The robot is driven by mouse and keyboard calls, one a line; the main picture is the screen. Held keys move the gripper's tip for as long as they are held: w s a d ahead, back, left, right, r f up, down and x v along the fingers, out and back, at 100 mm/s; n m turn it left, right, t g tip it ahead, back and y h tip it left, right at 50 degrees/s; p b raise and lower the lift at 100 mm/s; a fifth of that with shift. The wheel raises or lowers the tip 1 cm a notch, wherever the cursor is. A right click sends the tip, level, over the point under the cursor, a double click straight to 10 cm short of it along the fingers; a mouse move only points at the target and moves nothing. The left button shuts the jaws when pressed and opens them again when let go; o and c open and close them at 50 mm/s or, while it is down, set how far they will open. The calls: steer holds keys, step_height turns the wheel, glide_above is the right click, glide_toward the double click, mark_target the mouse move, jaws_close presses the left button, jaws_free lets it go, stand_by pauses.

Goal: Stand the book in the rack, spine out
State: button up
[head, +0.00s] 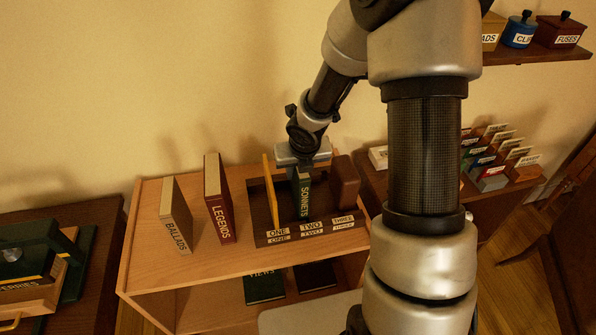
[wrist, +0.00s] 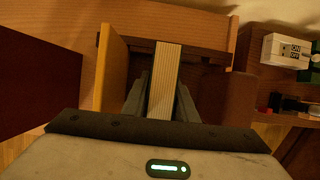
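A green book labelled SONNETS (head: 304,197) stands upright in the dark rack (head: 262,240), above the TWO label, with its lettered spine facing the front. My gripper (head: 303,168) is over the book from above and behind. In the wrist view, the pale page edges of the book (wrist: 167,75) run between the two fingers of my gripper (wrist: 162,100), which lie close against both sides. The book's lower end is hidden in the wrist view. A thin yellow piece (head: 270,190) stands above ONE, and a brown block (head: 345,183) stands by THREE.
Red LEGENDS (head: 221,203) and tan BALLADS (head: 177,215) stand on the wooden desk top (head: 160,275) left of the rack. Dark books (head: 265,287) lie on the shelf below. A side table at right holds labelled cards (head: 490,180).

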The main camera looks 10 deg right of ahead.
steer(key=o, duration=0.3)
steer(key=p+v, duration=0.6)
steer(key=v, duration=0.5)
steer(key=shift+w+r, duration=0.1)
steer(key=shift+w, duration=0.05)
steer(key=shift+s+r, duration=0.3)
steer(key=shift+r, duration=0.25)
